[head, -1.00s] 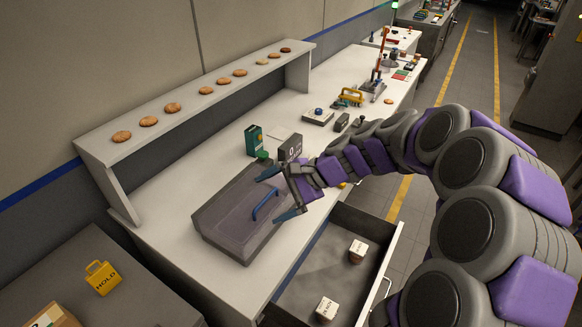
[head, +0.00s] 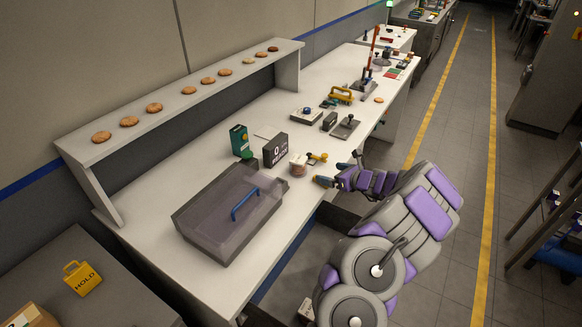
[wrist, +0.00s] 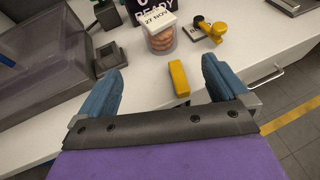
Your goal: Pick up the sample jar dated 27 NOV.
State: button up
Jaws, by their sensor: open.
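The sample jar (wrist: 159,41) labelled 27 NOV is clear, with a white lid and round biscuits inside. It stands upright on the bench, beyond my open fingers in the wrist view. In the head view this jar (head: 298,166) is left of my gripper (head: 335,173), in front of the dark READY sign. My gripper (wrist: 160,84) has its two blue fingers wide apart with nothing held. A gap separates the fingertips from the jar.
A yellow block (wrist: 179,78) lies on the bench between my fingers and the jar. The clear-lidded bin (head: 192,221) is at left.

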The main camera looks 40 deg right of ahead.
aim_at(305, 167)
jog(key=b+x, duration=0.2)
jog(key=x, duration=0.9)
jog(key=shift+w+d+f, duration=0.1)
jog(key=shift+w+f, duration=0.05)
jog(key=shift+f, duration=0.05)
jog(key=shift+w+b, duration=0.35)
jog(key=shift+w, duration=0.05)
jog(key=x, duration=0.2)
jog(key=b+x, duration=0.1)
jog(key=x, duration=0.1)
jog(key=shift+f, duration=0.3)
jog(key=shift+w, duration=0.4)
jog(key=c, duration=1.1)
